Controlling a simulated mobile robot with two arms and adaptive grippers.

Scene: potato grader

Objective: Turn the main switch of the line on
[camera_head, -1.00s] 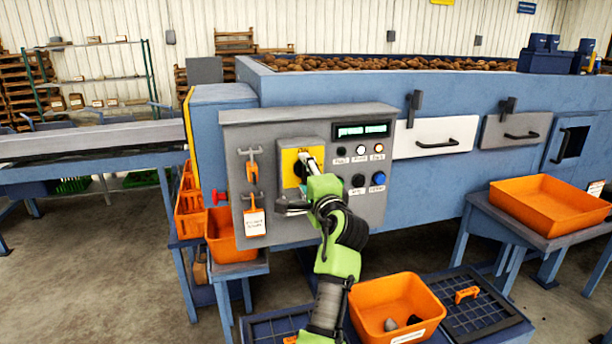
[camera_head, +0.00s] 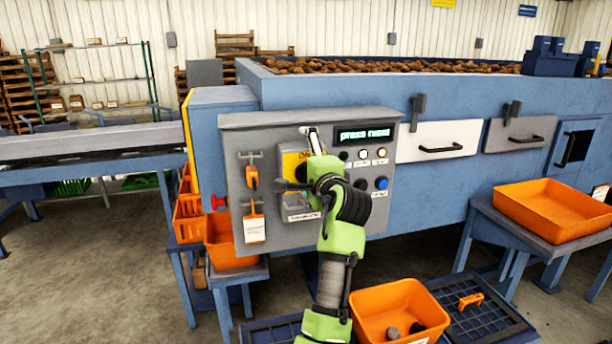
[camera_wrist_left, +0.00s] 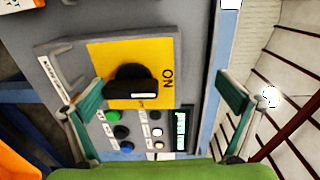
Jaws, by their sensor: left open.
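The main switch is a black rotary knob (camera_wrist_left: 132,85) on a yellow plate (camera_wrist_left: 105,55) in the left wrist view. "ON" is printed on the plate, beside the knob. In the head view part of the yellow plate (camera_head: 291,162) shows on the grey control panel (camera_head: 232,135). The left gripper is open in front of the plate. In the left wrist view its fingers stand wide apart, either side of the knob, with no visible contact. My right gripper is not in view.
A green-lit display (camera_head: 364,134) reads "press reset". Several buttons, including a blue one (camera_head: 381,183), sit right of the switch. An orange crate (camera_head: 400,300) stands below.

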